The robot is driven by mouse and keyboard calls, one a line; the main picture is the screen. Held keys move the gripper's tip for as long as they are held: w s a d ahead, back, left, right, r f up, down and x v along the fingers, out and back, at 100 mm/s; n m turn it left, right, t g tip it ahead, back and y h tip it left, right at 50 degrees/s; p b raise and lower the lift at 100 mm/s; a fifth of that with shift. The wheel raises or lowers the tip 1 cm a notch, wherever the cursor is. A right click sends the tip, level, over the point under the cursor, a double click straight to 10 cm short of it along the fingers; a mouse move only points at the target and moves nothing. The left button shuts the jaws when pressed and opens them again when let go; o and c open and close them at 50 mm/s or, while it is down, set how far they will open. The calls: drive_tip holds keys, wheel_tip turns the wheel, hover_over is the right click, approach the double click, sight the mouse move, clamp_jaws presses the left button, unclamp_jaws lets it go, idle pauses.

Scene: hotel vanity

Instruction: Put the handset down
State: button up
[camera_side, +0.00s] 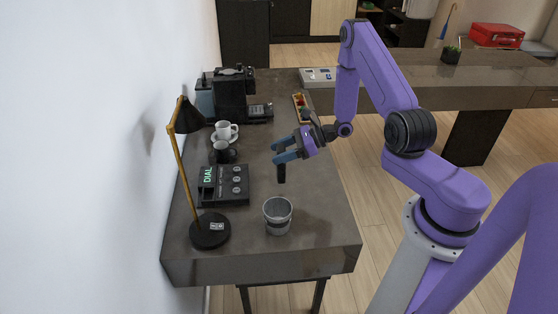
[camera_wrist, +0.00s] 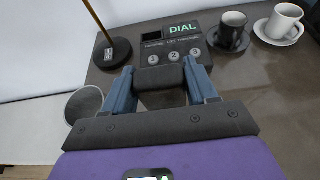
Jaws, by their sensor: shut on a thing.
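My gripper (camera_side: 284,150) is shut on a dark handset (camera_side: 281,173), which hangs below the fingertips above the dark vanity top. In the wrist view the handset (camera_wrist: 171,75) shows as a black block between the two blue fingers (camera_wrist: 165,85). The phone base (camera_side: 237,186) lies on the vanity left of and below my gripper in the side view, apart from the handset. In the wrist view the base (camera_wrist: 207,56) lies beyond the fingers, with a lit "DIAL" screen (camera_wrist: 183,28) and numbered round buttons. The handset and fingers hide part of its near edge.
A grey bin-like cup (camera_side: 278,216) and a desk lamp (camera_side: 209,231) stand near the front end. A dark cup (camera_side: 226,154), a white cup (camera_side: 226,131) on a saucer and a coffee machine (camera_side: 232,97) stand behind the base.

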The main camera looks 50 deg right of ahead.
drive_tip(key=shift+w+f, duration=0.35)
drive_tip(key=shift+f, duration=0.05)
drive_tip(key=shift+w+d+f, duration=0.1)
drive_tip(key=shift+f, duration=1.55)
drive_tip(key=shift+f, duration=0.15)
drive_tip(key=o, duration=1.5)
drive_tip(key=shift+o, duration=0.2)
